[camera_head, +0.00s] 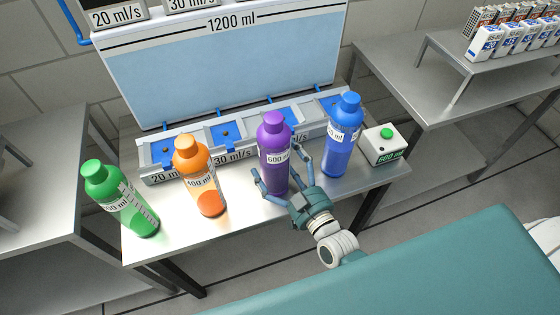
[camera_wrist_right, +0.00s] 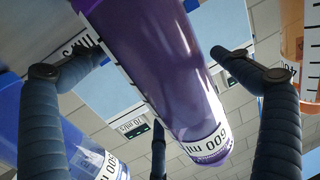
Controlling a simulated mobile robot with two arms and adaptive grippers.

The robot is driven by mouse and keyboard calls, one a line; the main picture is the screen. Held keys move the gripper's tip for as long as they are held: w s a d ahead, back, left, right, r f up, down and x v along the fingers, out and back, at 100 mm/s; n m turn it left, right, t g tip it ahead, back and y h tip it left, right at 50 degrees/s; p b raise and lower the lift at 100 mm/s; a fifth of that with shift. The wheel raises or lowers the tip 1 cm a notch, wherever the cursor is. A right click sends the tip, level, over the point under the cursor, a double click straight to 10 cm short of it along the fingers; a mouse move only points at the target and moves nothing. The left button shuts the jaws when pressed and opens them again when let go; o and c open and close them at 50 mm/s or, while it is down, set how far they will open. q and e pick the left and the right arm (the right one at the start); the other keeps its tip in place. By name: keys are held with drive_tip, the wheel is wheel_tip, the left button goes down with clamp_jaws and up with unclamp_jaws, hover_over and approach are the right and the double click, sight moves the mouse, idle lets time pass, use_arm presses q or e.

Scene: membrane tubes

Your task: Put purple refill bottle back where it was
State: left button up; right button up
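The purple refill bottle (camera_head: 273,165), marked 600 ml, stands upright on the metal table in front of the grey dispenser base. It also shows large in the right wrist view (camera_wrist_right: 150,65). My right gripper (camera_head: 279,160) reaches in from the lower right, with its fingers around the lower part of the bottle. In the right wrist view the fingers (camera_wrist_right: 158,54) are spread on both sides of the bottle, with gaps between them and it. Contact at the fingertips is unclear. My left gripper is not in view.
An orange bottle (camera_head: 199,178) and a green bottle (camera_head: 120,202) stand to the left. A blue bottle (camera_head: 341,140) stands close on the right. Behind is the dispenser base (camera_head: 240,157) with blue slots. A white box with a green button (camera_head: 384,146) sits at the right end.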

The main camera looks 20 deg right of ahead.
drive_tip(key=shift+s+d, duration=0.1)
drive_tip(key=shift+s, duration=0.2)
drive_tip(key=s+d+b, duration=0.1)
drive_tip(key=s+d, duration=0.1)
drive_tip(key=s, duration=0.9)
drive_tip(key=shift+r+b, duration=0.15)
drive_tip(key=shift+b, duration=0.2)
drive_tip(key=shift+s, duration=0.1)
